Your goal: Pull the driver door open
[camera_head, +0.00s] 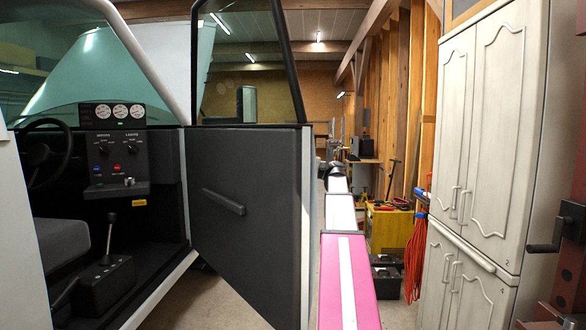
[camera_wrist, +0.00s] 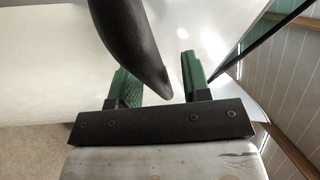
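The driver door (camera_head: 262,250) stands swung out from the cab, its black inner panel and armrest (camera_head: 223,201) facing the head camera. Its white outer skin (camera_wrist: 50,75) fills much of the wrist view. My gripper (camera_wrist: 156,66) has green fingers that stand apart. A curved black part (camera_wrist: 130,40), which looks like the door's outer handle, hangs down between them, nearer the left finger. A gap shows on its right; contact on the left cannot be told. In the head view my arm runs along the door's outer side, and the door hides the gripper.
The cab opening shows a steering wheel (camera_head: 45,155), a gauge panel (camera_head: 118,150) and a gear lever (camera_head: 110,230). Pale cabinets (camera_head: 485,120) stand at right, with a yellow cart (camera_head: 391,228) and red cable (camera_head: 414,262) beyond my arm. A crank (camera_head: 548,246) is at far right.

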